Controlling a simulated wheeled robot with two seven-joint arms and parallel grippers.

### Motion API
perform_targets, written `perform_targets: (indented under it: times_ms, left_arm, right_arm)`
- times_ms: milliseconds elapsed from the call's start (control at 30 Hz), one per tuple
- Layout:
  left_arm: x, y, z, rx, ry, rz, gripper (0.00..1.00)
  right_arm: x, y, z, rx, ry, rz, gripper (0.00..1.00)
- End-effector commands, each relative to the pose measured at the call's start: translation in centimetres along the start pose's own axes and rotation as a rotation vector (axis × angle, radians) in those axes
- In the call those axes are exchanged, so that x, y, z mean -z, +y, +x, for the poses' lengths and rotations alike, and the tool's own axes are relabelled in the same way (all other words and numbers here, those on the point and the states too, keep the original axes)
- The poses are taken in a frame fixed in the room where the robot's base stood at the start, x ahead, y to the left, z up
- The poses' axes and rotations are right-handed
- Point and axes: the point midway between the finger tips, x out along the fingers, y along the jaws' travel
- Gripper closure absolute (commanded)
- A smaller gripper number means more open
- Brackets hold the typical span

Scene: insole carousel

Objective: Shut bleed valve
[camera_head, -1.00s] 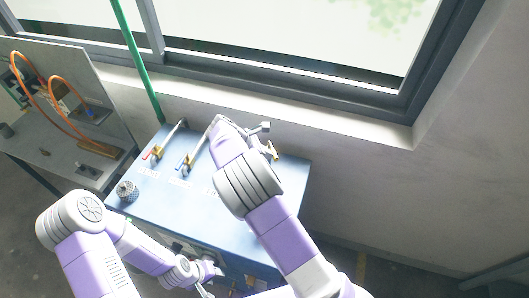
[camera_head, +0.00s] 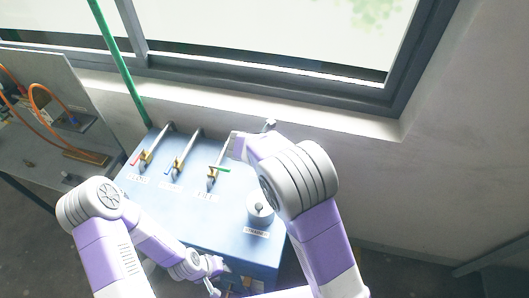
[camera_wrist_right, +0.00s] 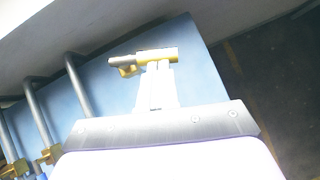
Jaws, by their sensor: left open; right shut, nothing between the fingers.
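A small brass valve (camera_wrist_right: 155,56) with a grey end and a short brass handle (camera_wrist_right: 129,71) sits near the blue cabinet's back edge; I take it for the bleed valve. In the head view only a grey part (camera_head: 270,124) shows behind my right wrist. My right gripper (camera_wrist_right: 160,68) is shut with nothing between its fingers. Its tips are at the valve's body, beside the handle; I cannot tell whether they touch. My left gripper (camera_head: 213,288) is open and empty, low in front of the cabinet.
The blue cabinet (camera_head: 185,215) carries three pipes with a red handle (camera_head: 135,158), a blue handle (camera_head: 170,168) and a green handle (camera_head: 219,169). A round white strainer (camera_head: 260,212) stands at the front right. A window wall closes the back. A side table (camera_head: 30,150) stands left.

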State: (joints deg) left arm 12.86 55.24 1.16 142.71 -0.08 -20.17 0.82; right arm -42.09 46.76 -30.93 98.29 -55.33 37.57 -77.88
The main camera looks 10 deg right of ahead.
Motion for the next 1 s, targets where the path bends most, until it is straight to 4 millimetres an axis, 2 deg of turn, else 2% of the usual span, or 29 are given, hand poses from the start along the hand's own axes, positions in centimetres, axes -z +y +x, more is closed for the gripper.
perform_targets:
  times_ms: [400, 1000]
  left_arm:
    - [0.0, -0.3, 0.8, 0.0, 0.0, -0.001, 0.57]
    - [0.0, -0.4, 0.9, 0.0, 0.0, -0.001, 0.57]
  right_arm:
    - [-1.0, -0.9, 1.0, -0.156, 0.002, -0.189, 1.0]
    - [-1.3, -0.9, 1.2, -0.192, 0.001, -0.234, 1.0]
